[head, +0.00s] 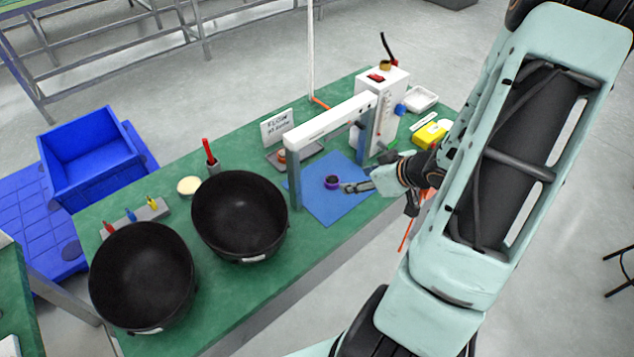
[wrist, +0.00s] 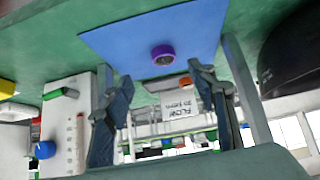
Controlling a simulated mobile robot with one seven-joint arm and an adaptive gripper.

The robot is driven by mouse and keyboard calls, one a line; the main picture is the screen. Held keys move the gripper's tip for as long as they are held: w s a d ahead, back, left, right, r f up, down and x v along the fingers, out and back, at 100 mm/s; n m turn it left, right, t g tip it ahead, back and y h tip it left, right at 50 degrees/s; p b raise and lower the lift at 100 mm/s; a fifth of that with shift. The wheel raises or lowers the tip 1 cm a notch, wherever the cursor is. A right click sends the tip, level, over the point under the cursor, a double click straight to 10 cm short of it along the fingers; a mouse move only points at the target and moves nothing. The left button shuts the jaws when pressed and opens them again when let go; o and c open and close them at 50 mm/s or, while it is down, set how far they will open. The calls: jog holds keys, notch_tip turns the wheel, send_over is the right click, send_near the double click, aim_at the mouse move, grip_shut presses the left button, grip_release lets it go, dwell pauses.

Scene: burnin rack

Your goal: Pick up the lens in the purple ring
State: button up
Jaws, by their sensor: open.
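The lens in the purple ring (head: 332,182) lies on the blue mat (head: 325,208) on the green table. It also shows in the wrist view (wrist: 162,54), a purple ring with a dark centre, on the blue mat (wrist: 120,40). My gripper (head: 352,188) is just right of the ring in the head view, low over the mat and apart from it. In the wrist view my gripper (wrist: 150,82) has its two fingers spread wide, with nothing between them. The ring appears beyond the fingertips, roughly midway between them.
A white-topped frame (head: 330,122) spans the mat, with a post (head: 294,182) left of the ring. A white box device (head: 388,100) stands behind. Two black bowls (head: 240,212) (head: 143,275) stand left. A yellow item (head: 430,134) lies near my arm. A sign (head: 277,126) stands at the back.

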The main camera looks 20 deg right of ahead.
aim_at(332, 179)
jog(key=x, duration=0.1)
jog(key=b+x, duration=0.1)
jog(key=x, duration=0.3)
jog(key=shift+w+a+r+b, duration=0.1)
jog(key=shift+w+a+b, duration=0.2)
jog(key=shift+a+b, duration=0.1)
jog(key=b+x, duration=0.1)
jog(key=x, duration=0.4)
jog(key=shift+w+a, duration=0.1)
jog(key=shift+w, duration=0.3)
jog(key=c, duration=1)
jog(key=shift+r, duration=0.15)
